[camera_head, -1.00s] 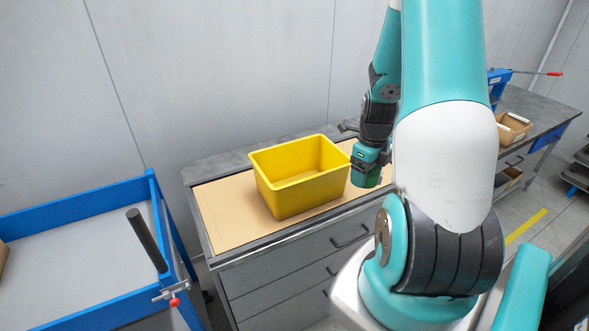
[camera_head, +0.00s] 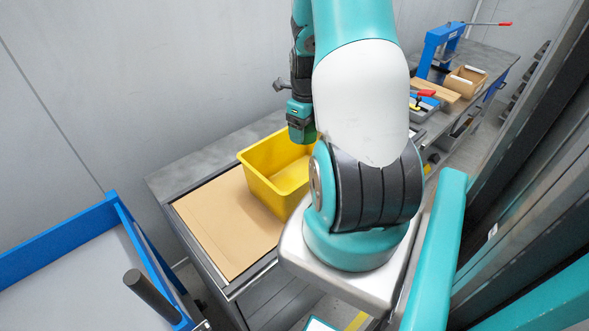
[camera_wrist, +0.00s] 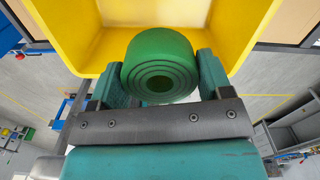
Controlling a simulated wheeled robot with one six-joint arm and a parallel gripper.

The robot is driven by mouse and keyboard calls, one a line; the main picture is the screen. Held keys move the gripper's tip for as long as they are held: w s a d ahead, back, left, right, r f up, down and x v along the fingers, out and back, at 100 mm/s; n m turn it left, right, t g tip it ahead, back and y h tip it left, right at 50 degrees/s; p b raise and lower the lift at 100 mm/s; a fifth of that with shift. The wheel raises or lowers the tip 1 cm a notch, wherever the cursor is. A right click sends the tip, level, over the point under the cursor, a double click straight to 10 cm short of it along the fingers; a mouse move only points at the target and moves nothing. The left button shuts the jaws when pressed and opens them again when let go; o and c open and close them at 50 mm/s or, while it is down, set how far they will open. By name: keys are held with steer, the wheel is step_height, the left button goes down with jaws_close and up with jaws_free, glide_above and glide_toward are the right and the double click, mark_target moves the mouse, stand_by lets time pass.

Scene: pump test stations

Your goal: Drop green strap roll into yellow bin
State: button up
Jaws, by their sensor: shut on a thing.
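The green strap roll (camera_wrist: 160,66) is between the two fingers of my gripper (camera_wrist: 155,78) in the wrist view, with its coiled end facing the camera. My gripper (camera_head: 301,137) is shut on it; in the head view only a little green shows below the fingers. The yellow bin (camera_head: 262,187) stands on the tan mat of a grey cabinet. Its wall (camera_wrist: 70,30) shows behind the roll in the wrist view. My gripper is over the bin's far right part in the head view. My arm hides the bin's right side.
The tan mat (camera_head: 222,222) left of the bin is clear. A blue-framed cart (camera_head: 75,232) with a dark upright handle (camera_head: 152,297) stands at the left. A blue press (camera_head: 440,48) and a cardboard box (camera_head: 465,82) are on a bench at the back right.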

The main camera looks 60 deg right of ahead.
step_height(320, 180, down, 6)
steer(key=b, duration=0.4)
steer(key=shift+r, duration=0.2)
steer(key=o, duration=1)
steer(key=shift+s, duration=0.1)
step_height(320, 180, up, 18)
steer(key=b, duration=0.3)
steer(key=shift+f, duration=0.25)
